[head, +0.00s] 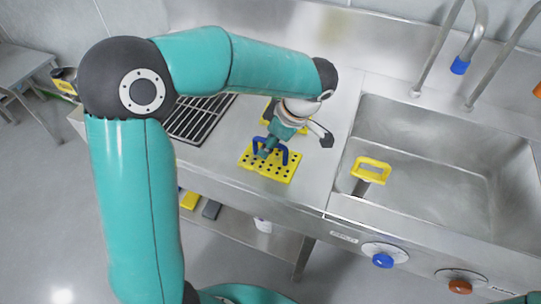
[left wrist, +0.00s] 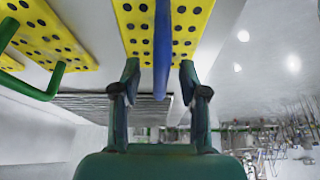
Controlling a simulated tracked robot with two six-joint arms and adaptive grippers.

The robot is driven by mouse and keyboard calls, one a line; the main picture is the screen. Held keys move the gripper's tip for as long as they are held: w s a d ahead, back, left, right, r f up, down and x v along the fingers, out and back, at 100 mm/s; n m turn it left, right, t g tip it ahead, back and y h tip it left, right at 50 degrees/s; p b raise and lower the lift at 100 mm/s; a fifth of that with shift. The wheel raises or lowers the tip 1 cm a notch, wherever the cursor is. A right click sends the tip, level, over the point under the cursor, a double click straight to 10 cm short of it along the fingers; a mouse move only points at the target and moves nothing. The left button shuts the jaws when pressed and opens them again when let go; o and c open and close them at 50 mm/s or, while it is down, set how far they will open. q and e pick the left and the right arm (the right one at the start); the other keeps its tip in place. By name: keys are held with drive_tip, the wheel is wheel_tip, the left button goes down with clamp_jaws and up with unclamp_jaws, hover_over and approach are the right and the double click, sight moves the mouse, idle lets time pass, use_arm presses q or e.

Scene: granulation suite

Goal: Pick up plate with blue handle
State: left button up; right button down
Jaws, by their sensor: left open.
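The yellow plate with holes and a blue handle (head: 259,172) lies on the steel counter left of the sink. Its blue handle (head: 284,155) stands up from it. My left gripper (head: 268,148) is at the handle, its arm arching in from the left. In the left wrist view the plate (left wrist: 184,45) is at the top, and the blue handle (left wrist: 162,50) runs between the two spread fingertips (left wrist: 160,75). The fingers stand either side of the handle with gaps visible. My right gripper is not in view.
A second yellow plate (head: 265,118) lies just behind, partly hidden by my gripper. The left wrist view shows a yellow plate with a green handle (left wrist: 60,72). A black grate (head: 200,118) is to the left.

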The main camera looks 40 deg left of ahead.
use_arm(q)
clamp_jaws()
drive_tip(key=shift+r, duration=0.1)
idle(0.6)
